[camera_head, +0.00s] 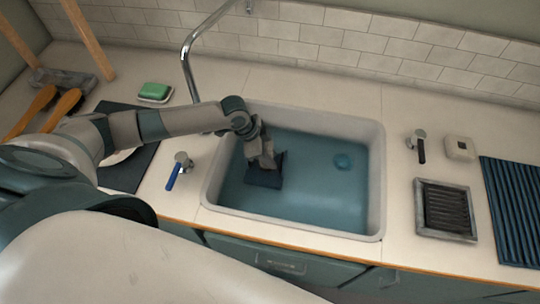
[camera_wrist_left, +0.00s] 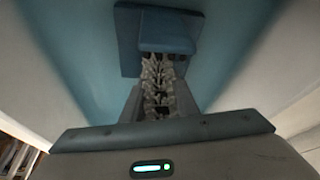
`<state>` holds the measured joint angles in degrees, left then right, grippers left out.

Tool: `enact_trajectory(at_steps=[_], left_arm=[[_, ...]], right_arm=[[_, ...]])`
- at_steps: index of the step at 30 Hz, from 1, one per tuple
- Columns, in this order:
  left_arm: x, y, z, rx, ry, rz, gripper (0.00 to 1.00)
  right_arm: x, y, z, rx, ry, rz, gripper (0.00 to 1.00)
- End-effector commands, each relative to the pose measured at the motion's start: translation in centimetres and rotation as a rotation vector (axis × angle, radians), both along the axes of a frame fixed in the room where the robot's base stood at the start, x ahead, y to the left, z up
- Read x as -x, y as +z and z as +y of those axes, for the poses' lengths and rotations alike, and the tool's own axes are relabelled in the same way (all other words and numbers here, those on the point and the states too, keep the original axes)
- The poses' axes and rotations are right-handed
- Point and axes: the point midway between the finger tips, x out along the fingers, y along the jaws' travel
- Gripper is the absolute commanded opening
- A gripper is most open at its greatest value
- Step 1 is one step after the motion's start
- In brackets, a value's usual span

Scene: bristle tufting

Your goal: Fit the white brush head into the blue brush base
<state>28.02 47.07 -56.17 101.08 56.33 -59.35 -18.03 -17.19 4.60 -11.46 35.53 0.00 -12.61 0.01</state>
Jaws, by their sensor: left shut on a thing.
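My left gripper (camera_head: 264,165) reaches down into the sink and is shut on the knobbly whitish brush head (camera_wrist_left: 158,88). In the left wrist view the brush head shows between the grey fingers (camera_wrist_left: 160,108). The blue brush base (camera_wrist_left: 165,32) is a block with a wider plate, just beyond the brush head. In the head view a dark blue square piece, which looks like the base (camera_head: 264,180), sits at the fingertips. I cannot tell whether the brush head is in the base or only against it. My right gripper is not in view.
A blue-handled tap (camera_head: 177,170) is at the left, and a dark grate (camera_head: 446,209) and blue ribbed mat (camera_head: 512,205) at the right.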

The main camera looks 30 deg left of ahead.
Motion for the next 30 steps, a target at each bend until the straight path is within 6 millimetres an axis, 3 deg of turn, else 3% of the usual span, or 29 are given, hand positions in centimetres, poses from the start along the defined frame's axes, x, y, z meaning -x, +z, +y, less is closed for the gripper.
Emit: enact_trajectory(at_steps=[1, 2, 4, 5, 20, 30], left_arm=[[0.0, 0.0, 0.0, 0.000, 0.000, 0.000, 0.04], [0.0, 0.0, 0.0, 0.000, 0.000, 0.000, 0.29], [0.0, 0.0, 0.0, 0.000, 0.000, 0.000, 0.46], [0.0, 0.0, 0.0, 0.000, 0.000, 0.000, 0.49], [0.1, 0.8, 0.3, 0.002, 0.000, -0.001, 0.49], [1.1, 5.4, 2.1, -0.002, -0.001, -0.005, 0.49]], right_arm=[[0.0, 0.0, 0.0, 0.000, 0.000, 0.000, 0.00], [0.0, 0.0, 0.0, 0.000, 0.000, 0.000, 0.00], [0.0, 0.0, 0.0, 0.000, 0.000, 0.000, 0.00], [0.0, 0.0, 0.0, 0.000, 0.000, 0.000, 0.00], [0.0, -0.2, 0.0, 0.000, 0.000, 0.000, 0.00], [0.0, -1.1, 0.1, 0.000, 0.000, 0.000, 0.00]])
